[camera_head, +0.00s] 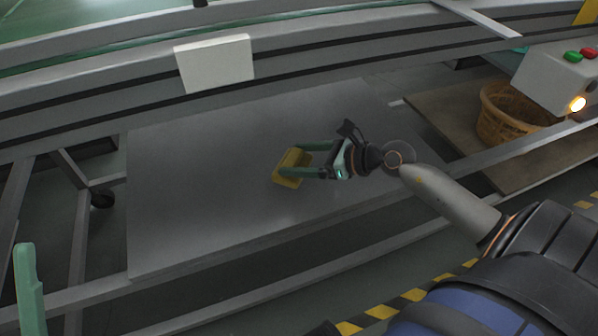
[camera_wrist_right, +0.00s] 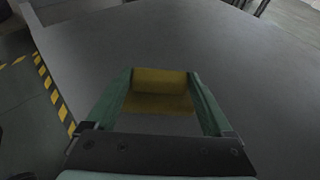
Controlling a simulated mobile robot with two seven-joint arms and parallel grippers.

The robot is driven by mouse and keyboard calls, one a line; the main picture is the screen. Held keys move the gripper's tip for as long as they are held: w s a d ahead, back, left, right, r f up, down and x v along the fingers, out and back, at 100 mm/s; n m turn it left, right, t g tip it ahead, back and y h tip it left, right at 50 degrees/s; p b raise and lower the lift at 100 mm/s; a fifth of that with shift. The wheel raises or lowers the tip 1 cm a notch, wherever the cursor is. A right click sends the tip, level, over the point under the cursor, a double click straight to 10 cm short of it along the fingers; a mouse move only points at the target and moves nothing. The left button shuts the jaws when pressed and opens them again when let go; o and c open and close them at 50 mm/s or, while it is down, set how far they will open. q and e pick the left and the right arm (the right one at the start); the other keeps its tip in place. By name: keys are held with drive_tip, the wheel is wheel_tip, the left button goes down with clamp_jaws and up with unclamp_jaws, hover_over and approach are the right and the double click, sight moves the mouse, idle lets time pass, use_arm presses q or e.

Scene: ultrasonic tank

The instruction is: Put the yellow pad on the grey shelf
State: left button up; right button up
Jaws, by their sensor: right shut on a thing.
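The yellow pad (camera_head: 291,167) is between the green fingers of my right gripper (camera_head: 296,160), which is shut on it. The pad is over the middle of the grey shelf (camera_head: 190,220); I cannot tell whether it touches the surface. In the right wrist view the pad (camera_wrist_right: 159,90) spans the gap between both fingertips, with the grey shelf (camera_wrist_right: 250,75) behind it. A green finger of my left gripper (camera_head: 28,290) shows at the lower left edge of the head view; its opening cannot be judged.
A grey rail frame runs above the shelf and carries a white plate (camera_head: 214,63). To the right, a wicker basket (camera_head: 508,115) stands on a brown board (camera_head: 440,105), beside a box with green and red buttons (camera_head: 560,75). The shelf around the pad is bare.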

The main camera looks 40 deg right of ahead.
drive_tip(key=shift+w+d+f+b, duration=0.1)
drive_tip(key=shift+f+b, duration=0.4)
drive_tip(key=shift+f, duration=0.4)
drive_tip(key=shift+w+d+f+b, duration=0.1)
drive_tip(key=shift+f+b, duration=0.4)
drive_tip(key=shift+f, duration=0.35)
drive_tip(key=shift+f, duration=0.15)
drive_tip(key=o, duration=1.1)
